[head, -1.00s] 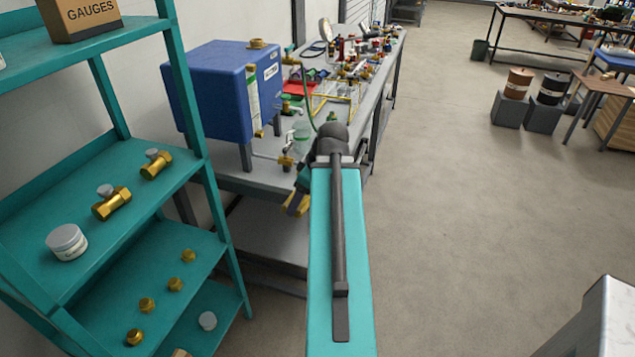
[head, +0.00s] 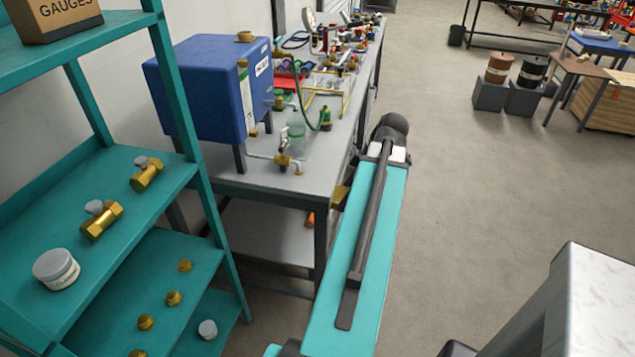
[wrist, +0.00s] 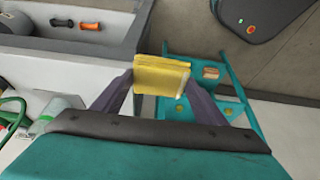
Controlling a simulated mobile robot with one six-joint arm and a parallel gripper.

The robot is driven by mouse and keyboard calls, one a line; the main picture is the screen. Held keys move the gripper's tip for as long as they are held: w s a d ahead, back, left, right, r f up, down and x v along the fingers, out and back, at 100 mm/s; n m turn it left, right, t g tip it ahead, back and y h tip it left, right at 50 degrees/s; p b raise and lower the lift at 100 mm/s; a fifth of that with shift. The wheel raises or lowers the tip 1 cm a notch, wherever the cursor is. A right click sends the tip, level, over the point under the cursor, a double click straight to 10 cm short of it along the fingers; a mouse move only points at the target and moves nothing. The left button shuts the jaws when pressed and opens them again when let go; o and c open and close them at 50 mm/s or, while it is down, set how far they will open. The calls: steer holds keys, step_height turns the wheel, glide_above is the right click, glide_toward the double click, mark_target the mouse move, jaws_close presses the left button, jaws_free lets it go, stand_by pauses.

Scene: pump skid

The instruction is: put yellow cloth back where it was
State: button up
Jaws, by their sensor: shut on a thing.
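The yellow cloth (wrist: 162,75) is a flat, folded-looking yellow piece between my gripper's two fingers in the wrist view. My gripper (wrist: 160,92) is shut on it and holds it up in the air. In the head view my arm hides most of the gripper; a small yellow patch (head: 340,197) shows at the arm's left side, by the bench's front right corner, and looks like the cloth. I cannot tell which spot the cloth came from.
A grey bench (head: 335,150) carries a blue tank (head: 208,90), brass valves and a green hose. A teal shelf unit (head: 170,185) with brass fittings and a white jar (head: 56,269) stands at left. An orange-handled tool (wrist: 90,26) lies on a grey surface.

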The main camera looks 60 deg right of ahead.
steer(key=shift+s+d, duration=0.1)
steer(key=shift+w+d, duration=0.35)
steer(key=shift+w, duration=0.1)
steer(key=w+d+p, duration=0.1)
steer(key=w+d, duration=0.1)
steer(key=w, duration=0.2)
steer(key=w+d+f+p, duration=0.1)
steer(key=w+d+p, duration=0.1)
steer(key=w, duration=0.2)
steer(key=w+d+p, duration=0.1)
steer(key=w+d, duration=0.2)
steer(key=w, duration=0.1)
steer(key=shift+w+d+f+p, duration=0.1)
steer(key=shift+w+f+p, duration=0.1)
steer(key=shift+w+p, duration=0.15)
steer(key=shift+w, duration=0.1)
steer(key=shift+f, duration=0.15)
steer(key=shift+f+p, duration=0.9)
steer(key=shift+f, duration=0.75)
steer(key=shift+f, duration=0.15)
